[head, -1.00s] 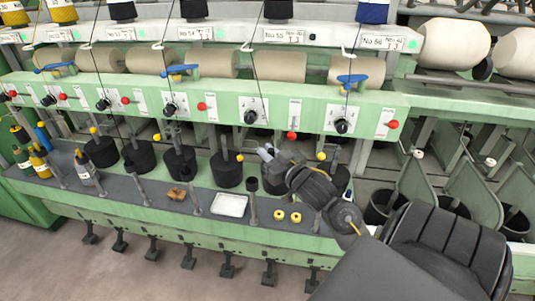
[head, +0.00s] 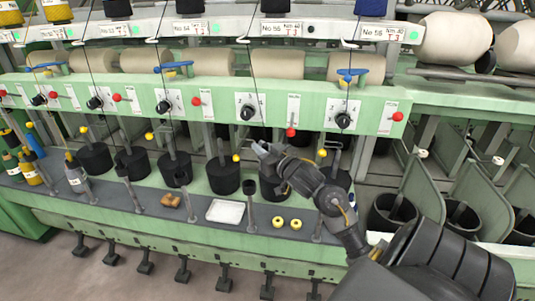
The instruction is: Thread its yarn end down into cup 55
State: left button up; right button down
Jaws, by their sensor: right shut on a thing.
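My right gripper (head: 262,149) reaches in from the lower right. It is shut on the yarn end, which is too thin to make out at the fingertips. A dark yarn (head: 256,75) runs down from above, past the number 55 label (head: 280,28), towards the gripper. A black cup (head: 268,188) stands just below the gripper, partly hidden by it; its own number is not readable. Another black cup (head: 223,178) stands to its left. The gripper is above the cup row. My left gripper is not in view.
A green panel (head: 215,103) with knobs and red buttons runs above the cups. A white tray (head: 225,212), yellow rings (head: 287,222) and upright posts (head: 251,212) occupy the grey ledge (head: 140,209). Bottles (head: 77,175) stand at the left.

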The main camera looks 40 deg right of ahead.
jog(key=shift+w+a+f+b, duration=0.1)
jog(key=shift+w+a+b, duration=0.1)
jog(key=shift+w+a, duration=0.45)
jog(key=shift+w+a+f+b, duration=0.15)
jog(key=shift+w+a, duration=0.3)
jog(key=shift+w, duration=0.35)
jog(key=shift+r, duration=0.1)
